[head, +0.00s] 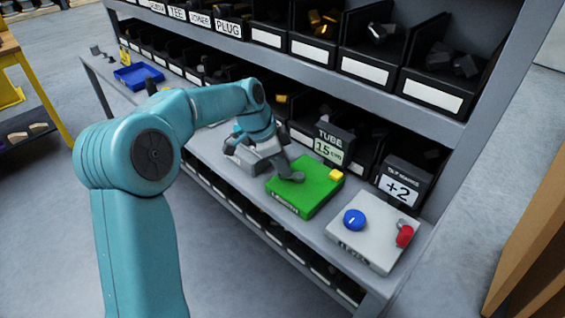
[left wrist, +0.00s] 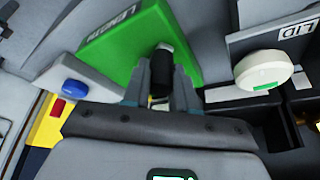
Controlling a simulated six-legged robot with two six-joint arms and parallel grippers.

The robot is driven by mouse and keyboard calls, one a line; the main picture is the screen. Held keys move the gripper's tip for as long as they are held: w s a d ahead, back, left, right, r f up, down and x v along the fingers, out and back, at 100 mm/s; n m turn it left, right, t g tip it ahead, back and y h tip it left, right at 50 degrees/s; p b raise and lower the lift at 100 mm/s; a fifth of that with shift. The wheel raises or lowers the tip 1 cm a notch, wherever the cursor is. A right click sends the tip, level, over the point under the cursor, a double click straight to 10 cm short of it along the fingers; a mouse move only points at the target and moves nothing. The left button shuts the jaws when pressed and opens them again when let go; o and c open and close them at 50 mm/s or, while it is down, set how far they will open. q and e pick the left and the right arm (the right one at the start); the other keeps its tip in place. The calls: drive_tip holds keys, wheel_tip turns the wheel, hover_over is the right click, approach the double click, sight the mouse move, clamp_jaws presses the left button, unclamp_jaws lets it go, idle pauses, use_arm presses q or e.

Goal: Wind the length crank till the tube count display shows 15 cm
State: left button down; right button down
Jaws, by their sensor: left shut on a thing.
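The green length box (head: 303,195) sits on the grey shelf, with a lettered front that reads LENGTH. The tube count display (head: 328,150) stands behind it and reads 15 cm. My left gripper (head: 289,173) is over the top of the green box. In the left wrist view my left gripper (left wrist: 160,88) is shut on the dark crank handle (left wrist: 162,60), which stands between its fingers in front of the green box (left wrist: 125,45). The crank's arm is mostly hidden by the gripper. My right gripper is in neither view.
A grey panel (head: 372,248) with a blue knob (head: 354,219) and red lever (head: 404,235) lies right of the box. A second display (head: 401,188) reads +2. A LID panel with a white knob (left wrist: 263,70) is close in the wrist view. Black bins (head: 435,85) line the shelf above.

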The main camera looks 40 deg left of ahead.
use_arm(q)
drive_tip(key=c, duration=0.9)
unclamp_jaws()
drive_tip(key=p+v, duration=0.2)
drive_tip(key=v, duration=1.4)
